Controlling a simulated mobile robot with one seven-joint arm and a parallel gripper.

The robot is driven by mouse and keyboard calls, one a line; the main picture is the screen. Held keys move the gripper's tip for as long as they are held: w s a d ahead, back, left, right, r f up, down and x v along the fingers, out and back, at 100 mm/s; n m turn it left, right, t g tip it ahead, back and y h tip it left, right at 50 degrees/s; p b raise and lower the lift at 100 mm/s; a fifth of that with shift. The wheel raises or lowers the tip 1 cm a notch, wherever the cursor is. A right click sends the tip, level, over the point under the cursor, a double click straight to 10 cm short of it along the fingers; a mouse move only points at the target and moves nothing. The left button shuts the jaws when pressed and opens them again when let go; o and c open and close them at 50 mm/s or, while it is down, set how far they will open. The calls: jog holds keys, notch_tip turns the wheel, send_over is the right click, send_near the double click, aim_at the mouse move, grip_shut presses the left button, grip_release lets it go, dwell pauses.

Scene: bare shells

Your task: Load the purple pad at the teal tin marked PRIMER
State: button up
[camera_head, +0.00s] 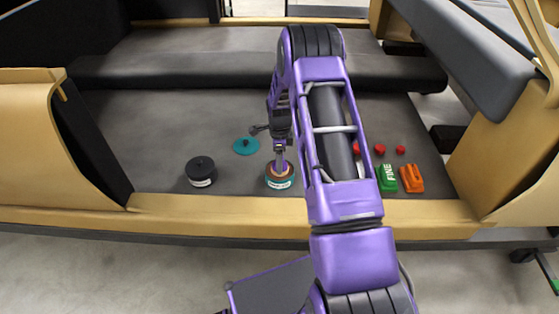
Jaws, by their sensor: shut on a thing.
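A teal tin (279,184) with a white label stands near the front edge of the grey surface. It is open and shows a brown fill at its top. The label is too small to read for certain. My gripper (280,149) points down right above this tin and is shut on a narrow purple piece (281,162), which appears to be the purple pad. Its lower end reaches the tin's mouth. I cannot tell how deep it sits in the fill.
A teal lid (246,146) lies behind the tin. A dark lidded tin (201,171) stands to the left. A green block marked FINE (388,178), an orange block (411,178) and small red pieces (401,150) are to the right. My arm hides part of the surface.

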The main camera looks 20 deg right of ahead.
jog(key=shift+r+p, duration=1.45)
jog(key=shift+r, duration=1.85)
